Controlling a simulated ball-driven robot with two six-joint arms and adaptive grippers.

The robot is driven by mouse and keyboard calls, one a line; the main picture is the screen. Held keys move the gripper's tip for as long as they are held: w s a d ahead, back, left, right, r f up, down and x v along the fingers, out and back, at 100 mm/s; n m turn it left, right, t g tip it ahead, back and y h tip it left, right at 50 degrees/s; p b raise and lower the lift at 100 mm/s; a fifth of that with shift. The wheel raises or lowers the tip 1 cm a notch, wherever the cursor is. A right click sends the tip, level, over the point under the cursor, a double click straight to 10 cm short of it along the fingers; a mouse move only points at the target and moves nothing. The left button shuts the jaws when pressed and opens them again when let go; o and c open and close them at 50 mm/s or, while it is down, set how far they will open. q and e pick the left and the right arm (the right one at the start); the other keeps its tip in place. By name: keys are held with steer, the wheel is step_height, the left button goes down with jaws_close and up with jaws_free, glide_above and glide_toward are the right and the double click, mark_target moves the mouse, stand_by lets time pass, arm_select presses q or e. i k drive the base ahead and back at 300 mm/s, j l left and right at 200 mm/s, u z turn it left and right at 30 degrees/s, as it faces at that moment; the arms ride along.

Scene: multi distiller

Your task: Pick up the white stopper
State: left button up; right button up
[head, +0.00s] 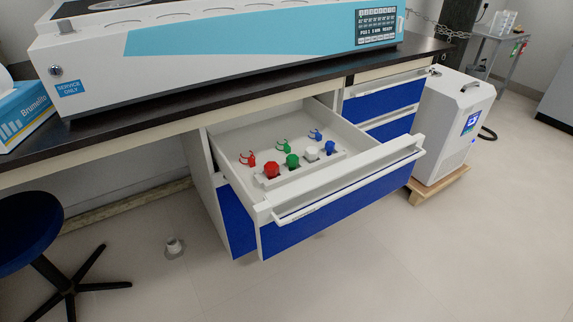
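The white stopper (312,153) sits upright in a row of stoppers on a light holder inside an open drawer (225,143). In that row a red stopper (271,169) and a green stopper (292,160) stand to its left, and a blue stopper (330,147) stands to its right. Neither of my grippers shows in the head view.
Small red (248,159), green (284,146) and blue (316,135) clips lie behind the row in the drawer. The drawer's front panel and handle (350,180) stick out over the floor. A stool (28,225) stands at left, a white machine (455,125) at right. The floor in front is clear.

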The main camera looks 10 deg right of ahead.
mark_target(312, 153)
steer(key=u, duration=2.1)
steer(key=z, duration=2.6)
steer(key=i+l+z, duration=0.2)
steer(key=i+z, duration=0.15)
steer(key=z, duration=0.15)
